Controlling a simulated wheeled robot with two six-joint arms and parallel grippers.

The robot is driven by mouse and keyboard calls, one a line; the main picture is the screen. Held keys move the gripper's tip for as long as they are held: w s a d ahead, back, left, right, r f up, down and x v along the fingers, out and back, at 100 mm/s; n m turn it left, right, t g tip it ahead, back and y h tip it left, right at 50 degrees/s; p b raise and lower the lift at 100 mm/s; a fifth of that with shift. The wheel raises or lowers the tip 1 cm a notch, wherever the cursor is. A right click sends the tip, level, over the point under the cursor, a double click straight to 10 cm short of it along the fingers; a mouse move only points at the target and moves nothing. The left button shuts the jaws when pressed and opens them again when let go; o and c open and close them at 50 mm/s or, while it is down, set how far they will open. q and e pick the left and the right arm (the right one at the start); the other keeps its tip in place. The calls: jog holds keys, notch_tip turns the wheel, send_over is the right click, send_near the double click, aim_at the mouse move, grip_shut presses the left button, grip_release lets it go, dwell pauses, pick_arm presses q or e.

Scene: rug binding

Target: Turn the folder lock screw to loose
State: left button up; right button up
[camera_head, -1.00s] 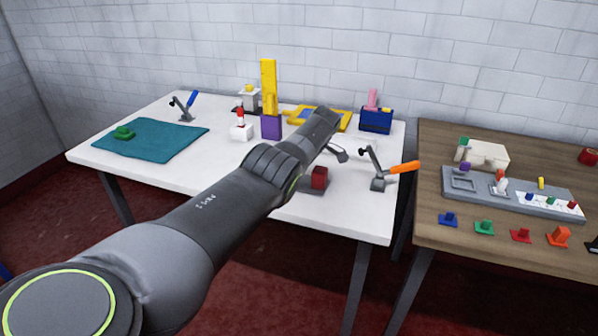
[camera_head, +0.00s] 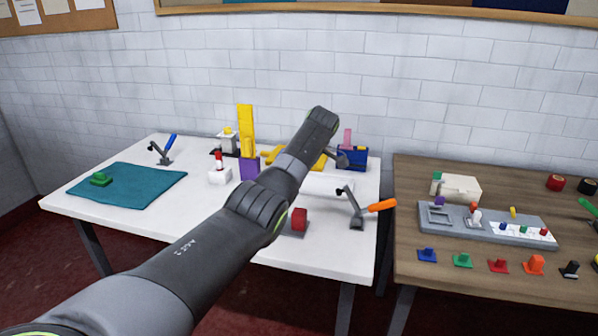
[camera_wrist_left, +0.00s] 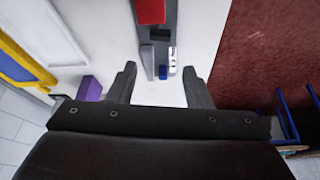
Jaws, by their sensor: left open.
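My left arm crosses the head view from the lower left, and its left gripper (camera_head: 341,158) hangs over the white table. In the left wrist view the two fingers of the left gripper (camera_wrist_left: 160,76) are apart, with nothing held. Between and beyond the fingertips lies a grey bar-shaped fixture (camera_wrist_left: 158,20) with a red block (camera_wrist_left: 151,11), a black part and a small blue knob (camera_wrist_left: 163,72). I cannot tell for sure which part is the folder lock screw. In the head view the red block (camera_head: 299,220) shows beside my arm, which hides much of the fixture. My right gripper is not in view.
The white table (camera_head: 210,222) also bears a teal cloth (camera_head: 135,188), an orange-handled lever (camera_head: 381,205), a purple block with a yellow upright (camera_head: 246,130) and a blue box (camera_head: 353,160). A wooden table (camera_head: 409,178) with a grey tray stands to the right.

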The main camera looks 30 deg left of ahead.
pick_arm(q)
jog(key=shift+v, duration=2.1)
